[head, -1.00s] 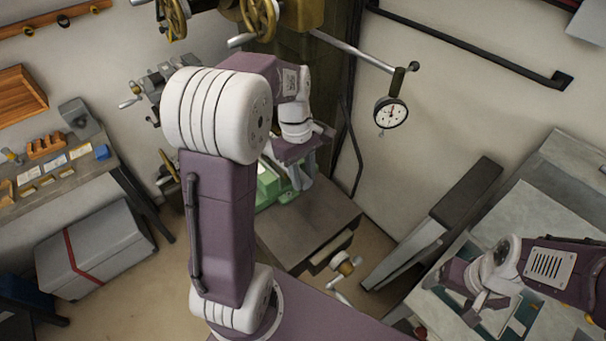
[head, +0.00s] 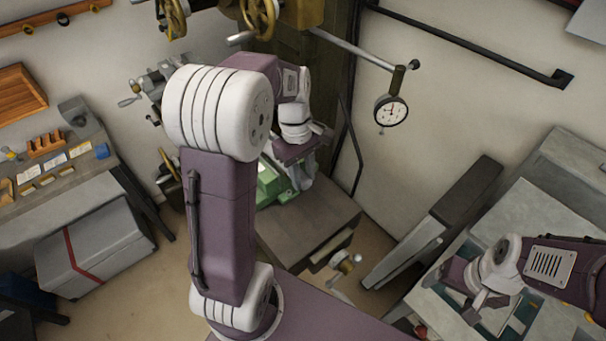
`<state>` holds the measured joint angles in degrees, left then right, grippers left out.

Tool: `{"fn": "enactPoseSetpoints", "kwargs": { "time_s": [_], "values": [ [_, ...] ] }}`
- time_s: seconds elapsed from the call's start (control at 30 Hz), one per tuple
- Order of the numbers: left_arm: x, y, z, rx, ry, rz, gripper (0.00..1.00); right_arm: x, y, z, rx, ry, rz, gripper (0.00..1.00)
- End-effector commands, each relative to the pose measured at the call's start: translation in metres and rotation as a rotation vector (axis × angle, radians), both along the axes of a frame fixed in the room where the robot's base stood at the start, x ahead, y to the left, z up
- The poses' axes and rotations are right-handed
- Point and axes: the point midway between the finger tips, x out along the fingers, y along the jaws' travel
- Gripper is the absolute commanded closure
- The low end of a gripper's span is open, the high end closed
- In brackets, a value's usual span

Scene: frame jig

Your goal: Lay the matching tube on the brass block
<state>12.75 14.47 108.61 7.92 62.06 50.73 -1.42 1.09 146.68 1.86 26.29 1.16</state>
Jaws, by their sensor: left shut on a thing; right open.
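My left gripper (head: 302,171) is at the green fixture (head: 276,187) on the brown machine table, in the middle of the head view. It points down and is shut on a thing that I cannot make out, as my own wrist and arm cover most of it. My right gripper (head: 478,307) is open over the grey bench at the lower right, with flat pale pieces below it. I cannot pick out the matching tube or the brass block for certain.
A dial gauge (head: 391,110) hangs on a rod right of my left gripper. The brown machine table (head: 308,222) has bare room in front of the fixture. A workbench (head: 65,185) with small parts stands at the left, a grey chest (head: 95,250) below it.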

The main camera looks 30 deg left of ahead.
Motion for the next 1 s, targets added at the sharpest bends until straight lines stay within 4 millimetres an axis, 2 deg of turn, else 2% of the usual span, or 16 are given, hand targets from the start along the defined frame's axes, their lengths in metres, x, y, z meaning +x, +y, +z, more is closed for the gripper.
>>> {"fn": "enactPoseSetpoints", "kwargs": {
  "time_s": [0.3,0.33,0.4,0.77,1.0],
  "values": [
    [-0.001,-0.001,-0.001,-0.002,0.003,0.001,1.00,0.000,0.000,0.002,0.000,0.000,0.000,0.20],
    [-0.001,-0.001,-0.001,-0.002,0.003,0.001,0.64,0.000,0.000,0.002,0.000,0.000,0.000,0.20],
    [-0.001,-0.001,-0.001,-0.002,0.003,0.001,0.44,0.000,0.000,0.002,0.000,0.000,0.000,0.20],
    [-0.001,0.000,0.002,0.000,0.001,0.001,0.44,0.000,0.000,0.005,0.000,0.000,0.000,0.20],
    [0.000,0.000,0.031,-0.001,0.001,0.000,0.44,0.000,0.000,0.034,0.000,0.000,0.000,0.20]
  ]
}}
